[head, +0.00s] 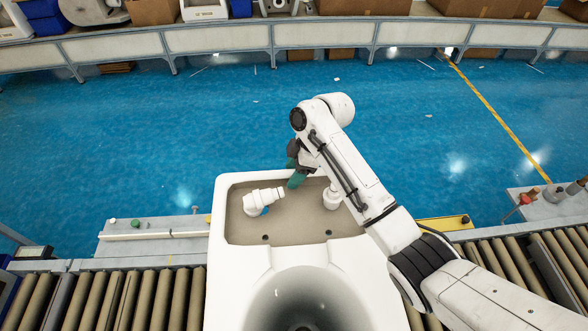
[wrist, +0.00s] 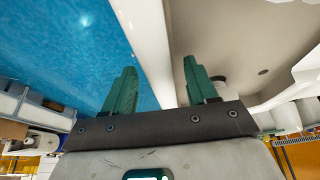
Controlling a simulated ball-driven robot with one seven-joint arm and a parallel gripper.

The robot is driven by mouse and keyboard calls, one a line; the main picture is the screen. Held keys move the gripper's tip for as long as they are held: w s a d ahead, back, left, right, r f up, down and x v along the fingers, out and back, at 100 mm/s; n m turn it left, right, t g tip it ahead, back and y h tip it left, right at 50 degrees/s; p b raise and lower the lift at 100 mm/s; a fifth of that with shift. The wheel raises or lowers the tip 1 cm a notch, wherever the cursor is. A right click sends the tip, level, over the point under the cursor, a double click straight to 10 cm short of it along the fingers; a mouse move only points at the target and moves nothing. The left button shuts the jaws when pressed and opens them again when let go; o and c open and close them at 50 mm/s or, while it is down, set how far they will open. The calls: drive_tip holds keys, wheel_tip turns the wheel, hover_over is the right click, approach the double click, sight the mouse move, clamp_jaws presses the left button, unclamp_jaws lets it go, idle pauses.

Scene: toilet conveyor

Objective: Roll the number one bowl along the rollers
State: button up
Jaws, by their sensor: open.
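A white toilet bowl (head: 222,262) stands on the rollers, its tank open at the top and facing the far side. No number shows on it. White fittings (head: 262,200) sit inside the tank. My gripper (head: 292,172) is over the tank's far rim, its teal fingers pointing down. In the wrist view my gripper (wrist: 160,66) is open, with the tank's white rim (wrist: 152,36) running between the two fingers. One finger is on the blue floor side and the other on the tank's inner side. I cannot tell whether either finger touches the rim.
The conveyor's rollers (head: 135,301) run left and right of the bowl. A grey rail part (head: 155,238) lies along the conveyor's far edge. Beyond is open blue floor (head: 130,135) with a yellow line. A far curved conveyor (head: 310,37) carries boxes and other toilet parts.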

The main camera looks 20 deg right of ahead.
drive_tip(key=shift+c, duration=0.4)
clamp_jaws()
